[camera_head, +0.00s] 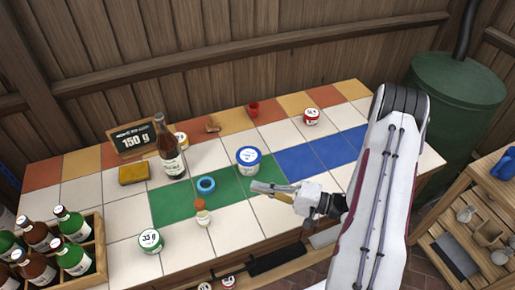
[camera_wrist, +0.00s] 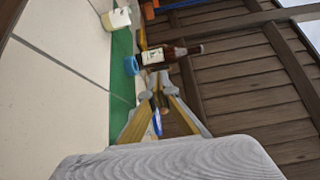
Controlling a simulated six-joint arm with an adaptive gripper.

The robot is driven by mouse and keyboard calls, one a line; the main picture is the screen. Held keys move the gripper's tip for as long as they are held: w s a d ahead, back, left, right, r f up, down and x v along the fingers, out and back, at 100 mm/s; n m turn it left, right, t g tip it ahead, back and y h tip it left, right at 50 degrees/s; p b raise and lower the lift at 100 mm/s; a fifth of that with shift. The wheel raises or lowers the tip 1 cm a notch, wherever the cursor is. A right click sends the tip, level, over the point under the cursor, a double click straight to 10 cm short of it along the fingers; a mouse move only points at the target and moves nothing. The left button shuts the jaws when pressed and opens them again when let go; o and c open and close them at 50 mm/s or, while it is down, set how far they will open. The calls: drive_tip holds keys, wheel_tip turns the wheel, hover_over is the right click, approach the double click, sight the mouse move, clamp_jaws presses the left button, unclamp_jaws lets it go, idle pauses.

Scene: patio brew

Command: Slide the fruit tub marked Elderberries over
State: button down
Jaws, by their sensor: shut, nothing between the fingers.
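Several small round tubs stand on the tiled counter, and I cannot read the word Elderberries on any of them. A tub with a green rim (camera_head: 151,241) is at the front left, one with a red rim (camera_head: 311,117) at the back right, and a yellow one (camera_head: 181,139) is partly behind the brown bottle. My gripper (camera_head: 256,187) is shut and empty, just in front of the blue-lidded tub. Its fingers (camera_wrist: 159,88) also show in the wrist view.
A tall brown bottle (camera_head: 170,150), a yellow sponge-like block (camera_head: 134,173) and a sign (camera_head: 134,138) stand farther left. A bottle crate (camera_head: 97,247) is front left. The blue tiles (camera_head: 310,157) are clear.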

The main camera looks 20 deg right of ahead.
sight(258, 154)
drive_tip(key=shift+w, duration=0.15)
drive_tip(key=shift+w+d, duration=1.8)
drive_tip(key=shift+w, duration=3.1)
drive_tip(key=shift+w+d, duration=1.8)
drive_tip(key=shift+w, duration=3.05)
wheel_tip(258, 154, down, 5)
drive_tip(key=shift+f, duration=0.1)
drive_tip(key=shift+s+a, duration=0.15)
drive_tip(key=shift+s, duration=0.4)
drive_tip(key=shift+s+a, duration=0.25)
drive_tip(key=shift+s, duration=0.45)
drive_tip(key=shift+s+a, duration=0.25)
drive_tip(key=shift+s, duration=0.45)
drive_tip(key=shift+w, duration=0.1)
